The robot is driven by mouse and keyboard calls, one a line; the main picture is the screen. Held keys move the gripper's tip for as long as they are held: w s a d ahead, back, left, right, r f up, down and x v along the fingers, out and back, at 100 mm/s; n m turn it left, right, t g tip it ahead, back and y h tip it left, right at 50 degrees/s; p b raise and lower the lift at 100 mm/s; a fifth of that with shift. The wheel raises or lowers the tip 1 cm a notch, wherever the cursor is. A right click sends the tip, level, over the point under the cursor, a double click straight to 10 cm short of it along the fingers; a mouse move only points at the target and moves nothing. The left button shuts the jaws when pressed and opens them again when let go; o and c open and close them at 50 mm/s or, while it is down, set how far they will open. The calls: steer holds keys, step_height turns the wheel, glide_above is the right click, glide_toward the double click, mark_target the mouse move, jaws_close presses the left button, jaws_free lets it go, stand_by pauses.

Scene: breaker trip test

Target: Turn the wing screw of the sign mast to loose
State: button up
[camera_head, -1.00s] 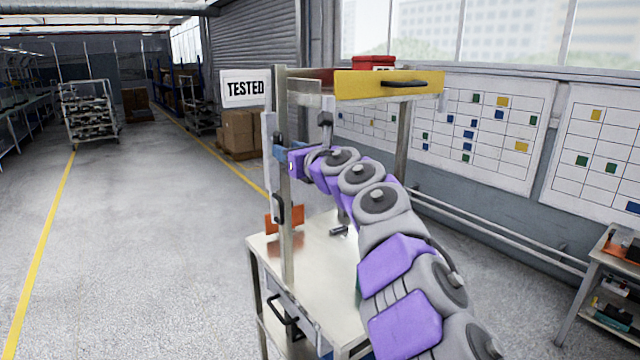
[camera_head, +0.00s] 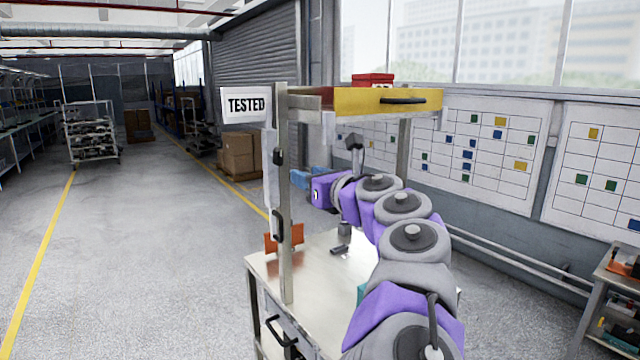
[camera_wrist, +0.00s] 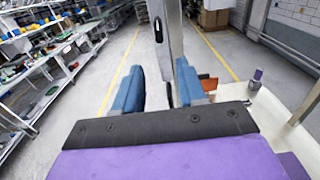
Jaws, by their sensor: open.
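The sign mast (camera_head: 285,255) is an upright metal post on the bench's left side, with a white "TESTED" sign (camera_head: 246,105) at its top. A small dark fitting (camera_head: 279,157) sits high on the mast and a black handle-like part (camera_head: 277,226) lower down; I cannot tell which is the wing screw. My gripper (camera_head: 318,175), with blue fingers, is open and empty, just right of the mast and apart from it. In the wrist view the gripper (camera_wrist: 158,88) faces the mast (camera_wrist: 168,35), which shows beyond and between the fingers, with a black slotted part (camera_wrist: 157,28) on it.
The metal bench (camera_head: 300,262) stands below, with an orange bracket (camera_head: 284,238) near the mast. A yellow-fronted shelf (camera_head: 365,102) with a red box (camera_head: 373,79) is above the arm. Open floor (camera_head: 150,240) lies to the left.

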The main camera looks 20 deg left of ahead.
steer(key=shift+v, duration=1.8)
